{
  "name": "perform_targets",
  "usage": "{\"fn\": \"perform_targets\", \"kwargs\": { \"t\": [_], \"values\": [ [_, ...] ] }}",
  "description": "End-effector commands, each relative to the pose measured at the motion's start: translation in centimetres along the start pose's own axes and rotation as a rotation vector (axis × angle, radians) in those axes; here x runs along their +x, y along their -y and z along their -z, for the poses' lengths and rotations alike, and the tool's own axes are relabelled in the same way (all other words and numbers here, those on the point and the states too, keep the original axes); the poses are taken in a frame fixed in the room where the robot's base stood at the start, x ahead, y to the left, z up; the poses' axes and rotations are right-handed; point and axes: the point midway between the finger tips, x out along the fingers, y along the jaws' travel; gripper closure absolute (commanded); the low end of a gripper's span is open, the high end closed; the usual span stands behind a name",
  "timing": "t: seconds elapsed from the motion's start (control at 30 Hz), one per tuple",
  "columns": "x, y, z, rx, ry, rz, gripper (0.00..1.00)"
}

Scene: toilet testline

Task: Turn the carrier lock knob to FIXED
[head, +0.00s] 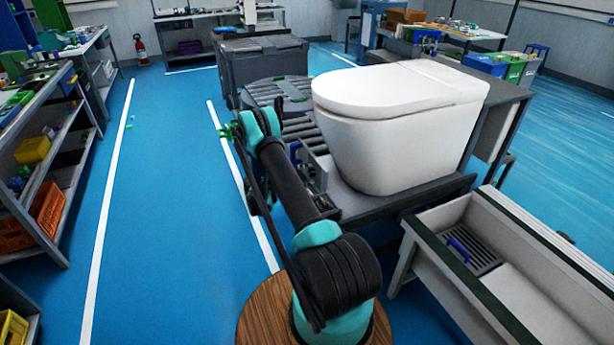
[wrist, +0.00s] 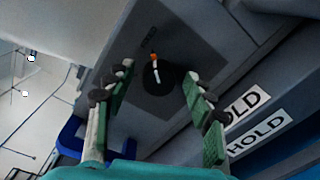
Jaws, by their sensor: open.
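The carrier lock knob (wrist: 153,76) shows in the wrist view as a dark round knob with an orange and white mark on a grey panel. My gripper (wrist: 158,74) is open, with one green-padded finger on each side of the knob in the picture. I cannot tell whether either finger touches it. In the head view my gripper (head: 229,131) is at the left side of the roller carrier, and the knob is hidden there. White labels (wrist: 256,107) on the panel read "HOLD", partly cut by a finger. No FIXED label is legible.
A white toilet (head: 400,120) stands on the carrier to the right of my arm. A grey trough (head: 500,265) is at the lower right. A blue handle (wrist: 68,133) shows beside the left finger in the wrist view. Blue floor (head: 160,190) is clear on the left.

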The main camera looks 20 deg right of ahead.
Motion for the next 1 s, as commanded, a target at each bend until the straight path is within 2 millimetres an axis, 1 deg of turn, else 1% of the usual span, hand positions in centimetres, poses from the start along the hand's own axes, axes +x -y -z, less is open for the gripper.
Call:
{"fn": "perform_targets", "kwargs": {
  "t": [0.17,0.27,0.37,0.6,0.7,0.83,1.0],
  "values": [
    [-0.3,0.0,0.0,0.0,-0.001,-0.001,0.46],
    [-1.2,0.0,0.1,0.0,-0.002,-0.001,0.46],
    [-2.9,-0.1,0.1,0.0,-0.003,-0.002,0.46],
    [-7.8,0.0,0.1,0.0,-0.003,-0.002,0.46],
    [-9.5,0.0,0.0,0.0,-0.002,-0.001,0.46],
    [-11.1,0.0,0.1,0.0,-0.001,-0.001,0.46],
    [-12.0,0.0,0.0,0.0,0.0,0.0,0.46]
  ]
}}
